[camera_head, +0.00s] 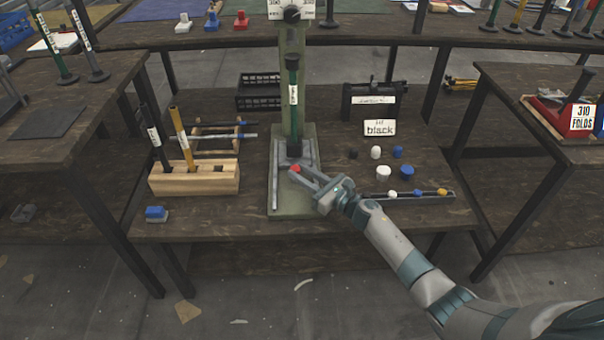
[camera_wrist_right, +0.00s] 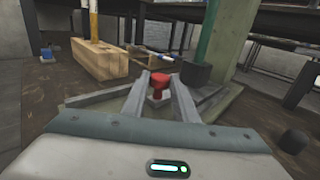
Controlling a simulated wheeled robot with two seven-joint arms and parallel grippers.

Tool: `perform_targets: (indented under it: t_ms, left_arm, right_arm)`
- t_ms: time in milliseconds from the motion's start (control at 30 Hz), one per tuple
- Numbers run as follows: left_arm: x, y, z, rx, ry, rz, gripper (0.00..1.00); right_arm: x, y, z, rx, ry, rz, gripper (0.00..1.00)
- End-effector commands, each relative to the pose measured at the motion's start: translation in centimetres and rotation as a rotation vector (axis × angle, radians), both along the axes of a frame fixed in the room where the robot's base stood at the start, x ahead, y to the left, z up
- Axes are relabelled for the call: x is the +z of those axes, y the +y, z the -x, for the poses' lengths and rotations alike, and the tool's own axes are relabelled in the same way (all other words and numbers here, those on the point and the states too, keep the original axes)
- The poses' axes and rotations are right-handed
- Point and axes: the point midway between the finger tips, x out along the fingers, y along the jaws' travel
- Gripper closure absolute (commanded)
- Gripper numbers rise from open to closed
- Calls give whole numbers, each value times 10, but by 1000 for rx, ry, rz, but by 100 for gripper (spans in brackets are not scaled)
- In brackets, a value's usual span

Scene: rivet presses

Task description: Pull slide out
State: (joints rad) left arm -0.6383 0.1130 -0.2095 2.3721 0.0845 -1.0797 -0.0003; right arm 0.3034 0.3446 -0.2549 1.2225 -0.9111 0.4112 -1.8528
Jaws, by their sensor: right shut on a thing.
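The green rivet press (camera_head: 290,70) stands upright on the middle table, with a dark green handle rod (camera_head: 293,105) down its front. At its foot is a grey slide base (camera_head: 275,185) with a small red knob (camera_head: 296,168). My right gripper (camera_head: 300,174) reaches in from the right, low over the base, with its fingertips at the knob. In the right wrist view the red knob (camera_wrist_right: 158,83) sits between the two fingers, which are shut on it. The slide under the knob is mostly hidden by the fingers. My left gripper is not in view.
A wooden block (camera_head: 205,180) holding rods stands left of the press, with a small blue-topped piece (camera_head: 156,213) in front. The table front is mostly clear.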

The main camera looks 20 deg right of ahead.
Motion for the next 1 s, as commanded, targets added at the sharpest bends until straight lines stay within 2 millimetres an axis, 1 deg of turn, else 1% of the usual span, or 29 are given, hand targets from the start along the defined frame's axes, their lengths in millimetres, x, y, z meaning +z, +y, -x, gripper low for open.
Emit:
perform_targets:
  t_ms: [167,367,567,767,1000]
  left_arm:
    - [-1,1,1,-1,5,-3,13]
    - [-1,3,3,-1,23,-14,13]
    - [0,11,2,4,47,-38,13]
    - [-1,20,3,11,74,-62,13]
    - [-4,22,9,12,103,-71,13]
  right_arm:
    - [0,1,4,0,1,0,100]
    - [0,6,19,2,1,-2,100]
    - [0,13,46,2,1,0,100]
    - [0,23,80,1,3,-1,100]
    - [0,34,121,0,2,-1,100]
